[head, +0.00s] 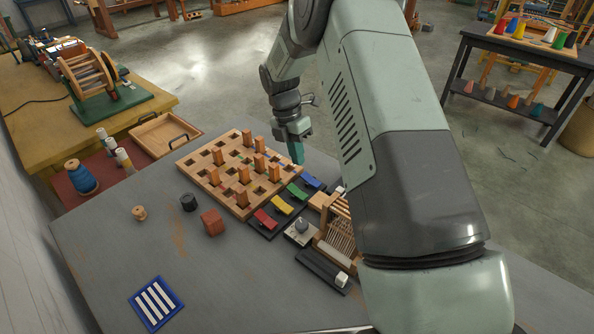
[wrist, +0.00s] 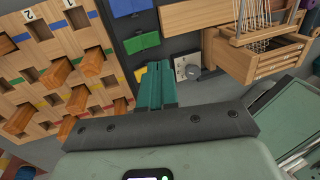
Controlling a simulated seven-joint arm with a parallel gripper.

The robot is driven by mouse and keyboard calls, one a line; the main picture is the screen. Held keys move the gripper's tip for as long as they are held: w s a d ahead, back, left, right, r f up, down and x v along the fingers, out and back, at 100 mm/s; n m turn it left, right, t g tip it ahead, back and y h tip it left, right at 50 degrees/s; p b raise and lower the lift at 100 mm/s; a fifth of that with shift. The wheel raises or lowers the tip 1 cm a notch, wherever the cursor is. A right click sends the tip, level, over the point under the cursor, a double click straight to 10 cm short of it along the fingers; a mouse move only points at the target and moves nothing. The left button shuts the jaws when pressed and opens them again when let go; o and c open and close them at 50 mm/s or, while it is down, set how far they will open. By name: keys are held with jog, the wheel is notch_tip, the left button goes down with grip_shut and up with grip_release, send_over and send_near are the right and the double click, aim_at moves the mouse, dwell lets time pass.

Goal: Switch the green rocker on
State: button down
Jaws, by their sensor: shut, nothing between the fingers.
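The green rocker (head: 298,191) sits in a dark strip of coloured rockers along the right edge of the wooden peg board. It also shows in the wrist view (wrist: 142,43), just above my fingertips in the picture. I cannot tell which way it is tilted. The blue rocker (head: 312,182) is on its far side and the yellow rocker (head: 283,206) on its near side, with the red rocker (head: 265,220) beyond. My gripper (head: 298,158) is shut and empty, with teal fingers pointing down. In the wrist view the fingers (wrist: 156,70) partly cover the yellow rocker.
The peg board (head: 213,182) with several upright wooden pegs stands left of the strip. A grey knob (head: 302,225) and a small wooden loom (head: 338,235) stand to the right. A black slider (head: 324,270) lies nearer.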

jog(key=shift+r, duration=1.7)
